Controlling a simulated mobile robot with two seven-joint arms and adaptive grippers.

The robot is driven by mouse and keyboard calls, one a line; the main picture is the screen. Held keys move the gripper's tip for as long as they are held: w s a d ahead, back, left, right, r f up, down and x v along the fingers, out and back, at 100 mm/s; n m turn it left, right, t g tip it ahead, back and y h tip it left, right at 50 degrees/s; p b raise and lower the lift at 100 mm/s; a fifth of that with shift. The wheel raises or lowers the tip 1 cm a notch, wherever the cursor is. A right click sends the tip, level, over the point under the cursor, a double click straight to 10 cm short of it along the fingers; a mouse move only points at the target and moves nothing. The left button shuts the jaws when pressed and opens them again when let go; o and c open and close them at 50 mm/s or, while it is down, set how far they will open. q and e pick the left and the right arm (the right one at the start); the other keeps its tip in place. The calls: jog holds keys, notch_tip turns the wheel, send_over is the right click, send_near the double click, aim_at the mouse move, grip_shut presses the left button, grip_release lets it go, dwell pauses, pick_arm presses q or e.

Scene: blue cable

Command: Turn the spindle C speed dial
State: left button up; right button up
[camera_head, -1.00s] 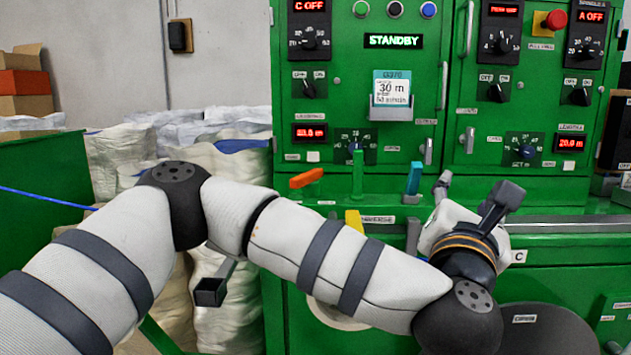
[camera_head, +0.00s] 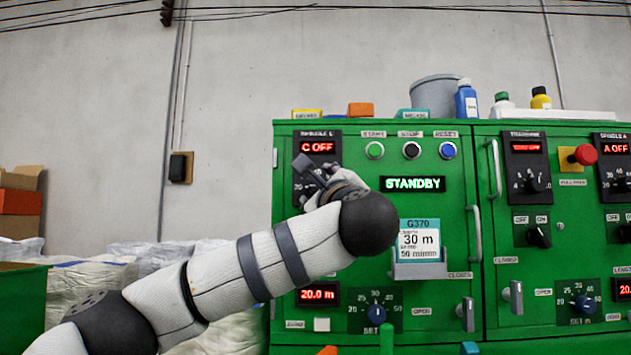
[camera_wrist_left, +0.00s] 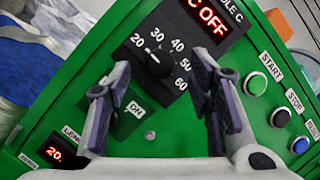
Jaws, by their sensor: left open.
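The spindle C speed dial (camera_wrist_left: 158,62) is a black knob on a black panel, ringed by numbers from 20 to 60. Its light mark seems to point to the low side, near 20 to 30. The red display above it in the wrist view (camera_wrist_left: 207,15) reads C OFF, as does the display in the head view (camera_head: 317,148). My left gripper (camera_head: 312,172) is open in front of the spindle C panel and hides most of the dial there. In the left wrist view its fingers (camera_wrist_left: 163,78) spread either side below the knob, apart from it. My right gripper is out of view.
An ON label (camera_wrist_left: 135,109) shows between the fingers; its switch is hidden. Green, black and blue buttons (camera_head: 411,150) and a STANDBY display (camera_head: 412,184) are to the right. A card holder (camera_head: 418,270) juts out below them.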

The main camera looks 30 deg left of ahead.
aim_at(317, 186)
pick_arm(q)
jog(key=shift+x, duration=1.7)
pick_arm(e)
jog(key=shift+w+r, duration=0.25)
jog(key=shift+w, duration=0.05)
pick_arm(q)
jog(key=shift+w+f, duration=0.1)
jog(key=shift+c, duration=0.4)
grip_shut()
